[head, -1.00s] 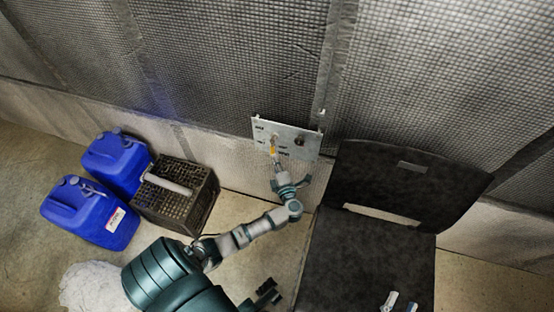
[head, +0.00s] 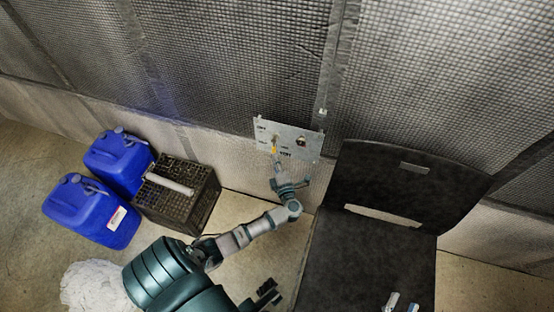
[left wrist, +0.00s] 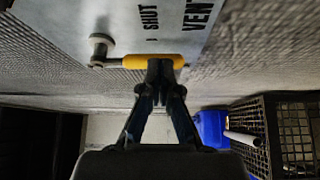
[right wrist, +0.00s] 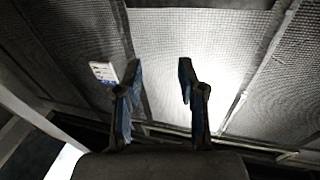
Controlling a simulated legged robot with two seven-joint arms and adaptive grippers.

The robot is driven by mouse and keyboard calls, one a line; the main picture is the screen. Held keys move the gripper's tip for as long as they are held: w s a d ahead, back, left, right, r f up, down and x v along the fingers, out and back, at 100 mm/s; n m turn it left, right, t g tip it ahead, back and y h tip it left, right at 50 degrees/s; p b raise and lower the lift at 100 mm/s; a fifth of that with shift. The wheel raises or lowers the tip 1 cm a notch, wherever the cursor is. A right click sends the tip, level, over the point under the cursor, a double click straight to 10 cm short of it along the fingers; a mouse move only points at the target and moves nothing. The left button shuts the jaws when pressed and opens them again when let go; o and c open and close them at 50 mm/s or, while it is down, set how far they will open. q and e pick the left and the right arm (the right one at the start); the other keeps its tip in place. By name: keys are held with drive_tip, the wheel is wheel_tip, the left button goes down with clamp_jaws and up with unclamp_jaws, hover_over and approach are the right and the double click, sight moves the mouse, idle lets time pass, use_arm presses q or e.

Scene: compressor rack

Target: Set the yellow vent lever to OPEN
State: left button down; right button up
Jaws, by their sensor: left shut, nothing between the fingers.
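The yellow vent lever (head: 274,149) hangs down from its pivot on a pale panel (head: 304,151) on the wall. In the left wrist view the yellow sleeve (left wrist: 140,62) lies across the tips of my left gripper (left wrist: 165,64), beside the printed word SHUT. The left fingers are together, at or just touching the sleeve but not around it; contact is hard to tell. In the head view my left gripper (head: 279,172) is just below the lever. My right gripper (right wrist: 160,65) is open and empty in its wrist view.
A black chair (head: 400,190) stands right of the panel. A dark perforated crate (head: 200,198) and two blue jerrycans (head: 118,160) sit on the floor at left. A second dark fitting (head: 301,141) is on the panel, right of the lever.

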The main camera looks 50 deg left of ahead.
use_arm(q)
drive_tip(key=shift+s+a, duration=0.1)
drive_tip(key=shift+a, duration=0.1)
drive_tip(key=s+a+r+m+t+h+p, duration=0.1)
drive_tip(key=m+t, duration=0.4)
drive_tip(key=m, duration=0.5)
drive_tip(key=s+a+r+m+t+h+p, duration=0.1)
drive_tip(key=s+a+r+m+t, duration=0.1)
drive_tip(key=a+m+t, duration=0.3)
drive_tip(key=r+m+t, duration=0.1)
drive_tip(key=m, duration=0.3)
drive_tip(key=shift+s+a+m, duration=0.25)
drive_tip(key=shift+a+m, duration=0.05)
drive_tip(key=shift+m, duration=0.1)
use_arm(e)
wheel_tip(320, 180, down, 6)
drive_tip(key=s+d+g+h, duration=0.1)
drive_tip(key=s+g, duration=0.1)
drive_tip(key=g, duration=0.2)
drive_tip(key=shift+r+g, duration=0.2)
drive_tip(key=shift+g, duration=0.1)
use_arm(q)
drive_tip(key=shift+f, duration=0.2)
use_arm(e)
drive_tip(key=shift+w+d, duration=0.1)
